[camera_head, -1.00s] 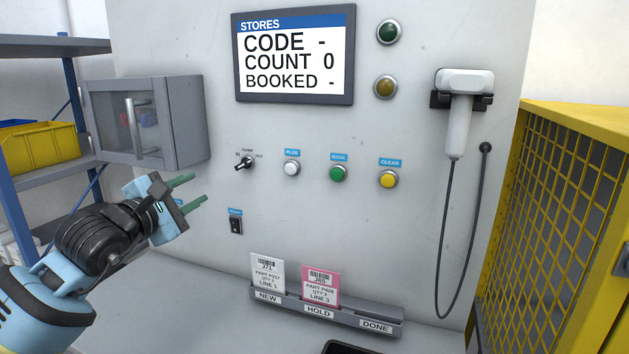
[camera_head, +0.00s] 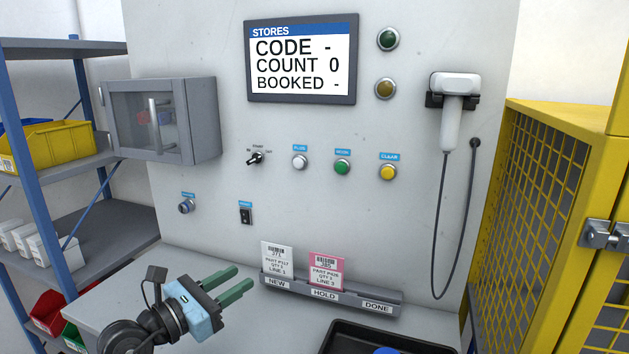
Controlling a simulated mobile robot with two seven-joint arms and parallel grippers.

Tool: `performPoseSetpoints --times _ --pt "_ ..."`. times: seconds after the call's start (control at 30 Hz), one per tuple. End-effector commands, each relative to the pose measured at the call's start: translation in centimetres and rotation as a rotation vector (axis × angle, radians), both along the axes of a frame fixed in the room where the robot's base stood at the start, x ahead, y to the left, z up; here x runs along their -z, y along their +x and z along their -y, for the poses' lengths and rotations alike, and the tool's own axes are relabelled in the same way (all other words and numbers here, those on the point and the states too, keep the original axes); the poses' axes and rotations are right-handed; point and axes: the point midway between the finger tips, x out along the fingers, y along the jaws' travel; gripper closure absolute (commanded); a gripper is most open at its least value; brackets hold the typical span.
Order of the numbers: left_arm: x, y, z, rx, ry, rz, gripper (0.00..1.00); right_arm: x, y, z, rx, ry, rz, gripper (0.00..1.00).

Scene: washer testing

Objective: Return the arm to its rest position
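My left gripper (camera_head: 233,286) is at the lower left of the head view, over the grey bench top. Its two green fingers point right and slightly up, with a gap between them and nothing in it. It is apart from the panel and from the card rack (camera_head: 350,299). The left arm's wrist shows in black and light blue at the bottom edge. My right gripper and arm are not in view.
A white card (camera_head: 277,258) and a pink card (camera_head: 326,272) stand in the rack. A black tray (camera_head: 345,335) lies at the bottom. A grey cabinet (camera_head: 165,120), blue-framed shelves (camera_head: 75,160) and a yellow mesh cage (camera_head: 540,190) flank the panel. A white scanner (camera_head: 452,115) hangs right.

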Motion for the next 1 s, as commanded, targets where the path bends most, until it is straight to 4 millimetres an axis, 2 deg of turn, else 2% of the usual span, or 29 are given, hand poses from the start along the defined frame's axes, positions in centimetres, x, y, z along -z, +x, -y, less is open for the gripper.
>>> performPoseSetpoints --times 0.03,0.23,0.37,0.57,0.77,0.9,1.0 --pt "1.7 -1.4 0.6 0.021 -0.131 -0.086 0.66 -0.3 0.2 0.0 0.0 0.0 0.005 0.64" --pt "7.0 -5.9 0.8 0.032 -0.662 -0.417 0.66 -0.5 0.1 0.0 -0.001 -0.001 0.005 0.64" --pt "10.8 -8.7 -0.2 -0.021 -1.009 -0.63 0.66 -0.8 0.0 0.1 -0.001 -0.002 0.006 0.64" --pt "18.1 -13.9 -2.7 -0.195 -1.542 -0.939 0.66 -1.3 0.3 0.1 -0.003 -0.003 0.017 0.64" --pt "26.3 -21.6 -4.9 -0.477 -2.068 -1.196 0.66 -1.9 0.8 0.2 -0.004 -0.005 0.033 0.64" --pt "31.6 -28.6 -5.6 -0.733 -2.418 -1.319 0.66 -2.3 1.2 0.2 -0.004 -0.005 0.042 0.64" --pt "34.3 -33.3 -5.6 -0.908 -2.623 -1.366 0.66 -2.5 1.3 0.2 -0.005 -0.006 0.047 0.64"
